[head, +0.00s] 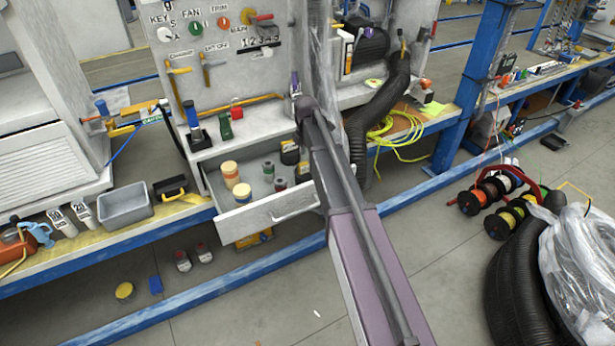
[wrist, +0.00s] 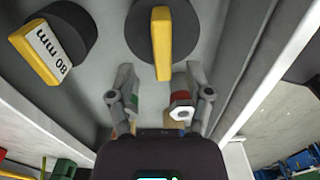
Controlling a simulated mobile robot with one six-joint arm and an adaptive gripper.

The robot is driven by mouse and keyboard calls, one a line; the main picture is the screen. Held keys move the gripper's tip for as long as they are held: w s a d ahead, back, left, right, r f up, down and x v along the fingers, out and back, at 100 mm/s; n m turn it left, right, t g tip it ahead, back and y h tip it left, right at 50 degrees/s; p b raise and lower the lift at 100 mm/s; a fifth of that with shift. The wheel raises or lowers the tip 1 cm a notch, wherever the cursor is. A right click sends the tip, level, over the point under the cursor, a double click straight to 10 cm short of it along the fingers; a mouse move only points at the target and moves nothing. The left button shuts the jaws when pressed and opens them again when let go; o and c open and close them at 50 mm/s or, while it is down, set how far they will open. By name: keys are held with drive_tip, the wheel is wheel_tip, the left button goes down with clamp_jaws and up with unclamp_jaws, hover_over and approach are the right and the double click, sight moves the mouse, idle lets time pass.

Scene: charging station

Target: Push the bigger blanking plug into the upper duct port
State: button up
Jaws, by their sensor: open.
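Two black round plugs with yellow grips lie in the open drawer (head: 262,214). In the wrist view, one plug (wrist: 145,35) is straight ahead of my gripper (wrist: 158,88). The other plug (wrist: 78,35), marked 80 mm, is to its upper left. In the head view, they show as one plug (head: 290,152) behind another plug (head: 303,170), partly hidden by my arm. I cannot tell which is bigger. My gripper is open, with nothing between its fingers, short of the plug ahead. It is hidden behind my arm in the head view. I cannot make out the upper duct port.
A switch panel (head: 215,50) stands above. A black corrugated hose (head: 385,100) hangs right of my arm. A grey bin (head: 125,205) sits on the bench at left.

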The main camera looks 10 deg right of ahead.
sight(307, 171)
drive_tip(key=shift+d+f+b, duration=0.1)
drive_tip(key=shift+f+b, duration=2.5)
drive_tip(key=shift+b, duration=0.05)
drive_tip(key=shift+s, duration=0.1)
clamp_jaws()
